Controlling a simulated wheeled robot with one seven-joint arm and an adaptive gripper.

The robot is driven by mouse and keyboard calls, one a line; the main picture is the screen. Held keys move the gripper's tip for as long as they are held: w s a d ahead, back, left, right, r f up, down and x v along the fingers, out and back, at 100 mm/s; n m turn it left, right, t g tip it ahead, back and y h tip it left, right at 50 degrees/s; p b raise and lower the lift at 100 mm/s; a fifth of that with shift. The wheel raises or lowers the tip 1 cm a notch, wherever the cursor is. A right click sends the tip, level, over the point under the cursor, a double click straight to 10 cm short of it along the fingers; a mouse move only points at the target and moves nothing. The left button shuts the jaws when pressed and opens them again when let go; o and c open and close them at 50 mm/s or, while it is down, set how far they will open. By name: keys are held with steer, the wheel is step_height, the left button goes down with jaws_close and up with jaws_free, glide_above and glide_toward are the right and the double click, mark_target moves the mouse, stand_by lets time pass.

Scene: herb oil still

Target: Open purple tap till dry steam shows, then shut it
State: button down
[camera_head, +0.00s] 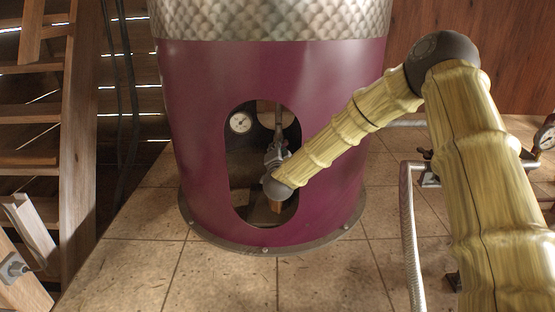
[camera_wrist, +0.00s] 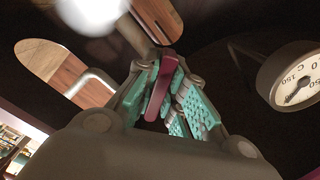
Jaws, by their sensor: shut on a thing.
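The purple tap's lever (camera_wrist: 160,86) sits between the two teal-padded fingers of my gripper (camera_wrist: 163,92) in the wrist view. My gripper is shut on it. The lever stands roughly upright in that view, below a brownish pipe. In the head view my gripper (camera_head: 277,156) reaches into the oval opening of the purple still body (camera_head: 340,130), and the tap's lever cannot be made out there. A soft white blur shows at the top left of the wrist view; I cannot tell whether it is steam or light.
A round dial gauge (camera_head: 240,122) is inside the opening, left of my gripper; a gauge (camera_wrist: 297,78) also shows at the right of the wrist view. A silvery hose (camera_head: 409,240) hangs to the right. Wooden stairs (camera_head: 45,120) stand left.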

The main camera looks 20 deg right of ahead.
steer(key=m+b, duration=0.5)
steer(key=b, duration=0.1)
steer(key=shift+f, duration=0.15)
steer(key=shift+r+m+b, duration=0.2)
steer(key=shift+m+b, duration=0.8)
steer(key=shift+m, duration=0.1)
steer(key=c, duration=1.5)
jaws_free()
steer(key=shift+r, duration=0.1)
steer(key=v, duration=1.2)
